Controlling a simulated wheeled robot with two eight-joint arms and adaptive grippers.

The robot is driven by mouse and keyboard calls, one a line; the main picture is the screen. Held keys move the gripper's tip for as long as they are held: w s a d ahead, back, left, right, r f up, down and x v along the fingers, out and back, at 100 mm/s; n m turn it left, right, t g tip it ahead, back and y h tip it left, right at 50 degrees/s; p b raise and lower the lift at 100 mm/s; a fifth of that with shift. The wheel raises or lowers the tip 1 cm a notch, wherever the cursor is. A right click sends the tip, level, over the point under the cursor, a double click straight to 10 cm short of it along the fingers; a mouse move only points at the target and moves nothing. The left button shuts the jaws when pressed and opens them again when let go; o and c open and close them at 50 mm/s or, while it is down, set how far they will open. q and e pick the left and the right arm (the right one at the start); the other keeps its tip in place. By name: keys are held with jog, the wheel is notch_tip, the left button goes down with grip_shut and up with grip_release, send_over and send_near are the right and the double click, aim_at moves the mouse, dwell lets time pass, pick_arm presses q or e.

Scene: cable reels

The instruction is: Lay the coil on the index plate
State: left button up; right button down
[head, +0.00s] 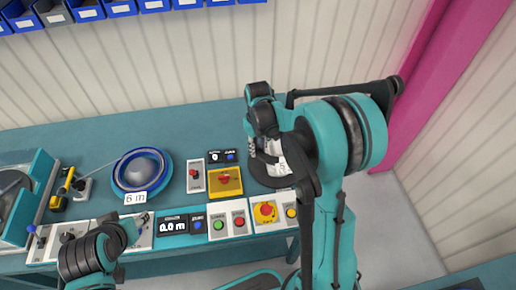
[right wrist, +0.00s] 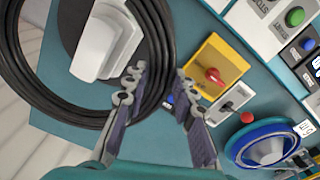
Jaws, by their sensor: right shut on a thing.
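The black cable coil (right wrist: 35,80) fills the upper left of the right wrist view, with a white piece (right wrist: 105,40) over its middle. In the head view its dark edge (head: 268,181) shows beside my right arm, which hides most of it. My right gripper (right wrist: 154,85) is shut on the coil's rim, the cable passing between its fingertips. A dark grey flat surface (right wrist: 70,28) shows inside the ring; I cannot tell whether it is the index plate. My left gripper (head: 138,222) is over the front panels, apart from the coil; its jaws are too small to read.
A blue reel (head: 142,170) with a "6 m" label stands left of a yellow switch box (head: 226,182). Button boxes and a meter line the front edge. A teal-framed machine (head: 30,200) stands far left. Blue bins (head: 120,6) hang behind. The back of the table (head: 190,125) is clear.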

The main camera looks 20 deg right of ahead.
pick_arm(q)
jog(key=shift+r+p, duration=0.95)
jog(key=shift+r, duration=0.15)
pick_arm(e)
jog(key=shift+r, duration=1.6)
pick_arm(q)
notch_tip(320, 180, up, 7)
jog(key=p, duration=0.7)
pick_arm(e)
notch_tip(320, 180, up, 10)
pick_arm(q)
jog(key=shift+f, duration=0.1)
